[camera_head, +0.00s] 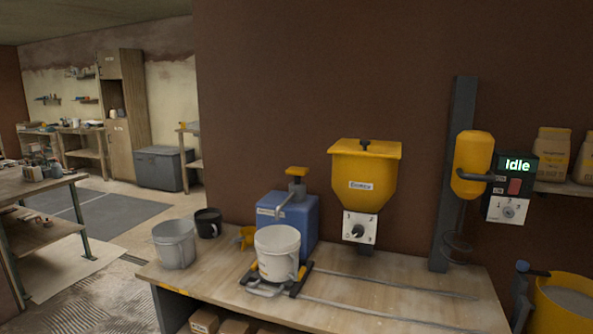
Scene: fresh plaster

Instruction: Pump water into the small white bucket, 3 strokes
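The small white bucket (279,262) stands upright on a dark sliding carriage (301,279) on the workbench, in front of the blue water pump (302,222). The pump has a yellow push top (297,172) and a grey spout (290,201), which points down toward the bucket's rear rim. The yellow top sits raised above the blue box. I cannot see whether there is water in the bucket. Neither of my grippers is in view.
A grey bucket (174,246) and a black bucket (208,224) stand at the bench's left. A yellow hopper (364,180) with a dial hangs on the wall. Rails (390,285) run right toward a mixer (473,163); its display reads "Idle". A yellow tub (562,312) stands at right.

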